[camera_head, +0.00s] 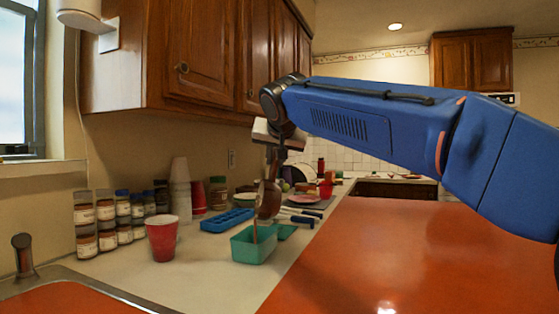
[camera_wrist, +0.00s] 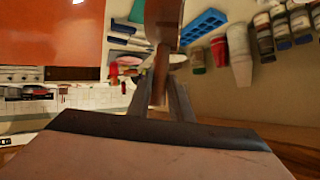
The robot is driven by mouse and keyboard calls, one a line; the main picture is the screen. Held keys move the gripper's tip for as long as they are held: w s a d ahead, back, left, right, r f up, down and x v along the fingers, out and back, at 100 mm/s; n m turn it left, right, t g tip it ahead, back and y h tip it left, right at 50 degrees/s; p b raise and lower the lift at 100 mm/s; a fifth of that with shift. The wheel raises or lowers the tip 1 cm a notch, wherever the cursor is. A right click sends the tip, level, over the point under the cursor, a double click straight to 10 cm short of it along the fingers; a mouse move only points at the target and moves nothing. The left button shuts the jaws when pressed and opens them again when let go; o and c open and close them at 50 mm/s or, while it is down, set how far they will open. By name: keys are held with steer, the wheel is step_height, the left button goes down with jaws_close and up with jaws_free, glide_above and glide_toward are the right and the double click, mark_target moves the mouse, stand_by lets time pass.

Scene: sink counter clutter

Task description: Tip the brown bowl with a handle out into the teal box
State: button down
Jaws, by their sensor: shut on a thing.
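The brown bowl with a handle (camera_head: 268,199) hangs below my gripper (camera_head: 273,157), turned steeply on its side above the teal box (camera_head: 252,248). In the wrist view, my gripper (camera_wrist: 160,108) is shut on the handle, and the brown bowl (camera_wrist: 163,18) reaches to the top edge. The teal box stands on the counter, open at the top. A thin brown strip shows between the bowl's lower edge and the box; I cannot tell whether it is falling contents. The inside of the bowl and the bottom of the box are hidden.
A red cup (camera_head: 162,238) stands left of the box. A blue tray (camera_head: 227,220) lies behind it, with several jars (camera_head: 107,222) and stacked cups (camera_head: 180,187) along the wall. Utensils (camera_head: 300,219) lie at right. The sink (camera_head: 75,292) is at front left.

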steer(key=shift+s+a+f+n+h, duration=0.15)
steer(key=shift+a+n+h, duration=0.1)
steer(key=shift+a, duration=0.3)
steer(key=shift+s+a+r+n+h, duration=0.15)
steer(key=shift+a+h, duration=0.1)
steer(key=shift+a, duration=0.3)
steer(key=shift+a+f, duration=0.1)
steer(key=shift+a, duration=0.15)
steer(key=shift+w+d+r+m+y, duration=0.1)
steer(key=shift+w+d+m+y, duration=0.1)
steer(key=shift+d, duration=0.5)
steer(key=shift+w+d+r+m+y, duration=0.1)
steer(key=shift+d+m+y, duration=0.1)
steer(key=shift+d, duration=0.45)
steer(key=shift+w+d+f+m+y, duration=1.1)
steer(key=shift+d+f+m+y, duration=1)
steer(key=shift+d, duration=2.65)
steer(key=d+f+m+y, duration=0.3)
steer(key=f+m+y, duration=0.2)
steer(key=f, duration=0.7)
steer(key=shift+w+d, duration=0.3)
steer(key=shift+w, duration=0.15)
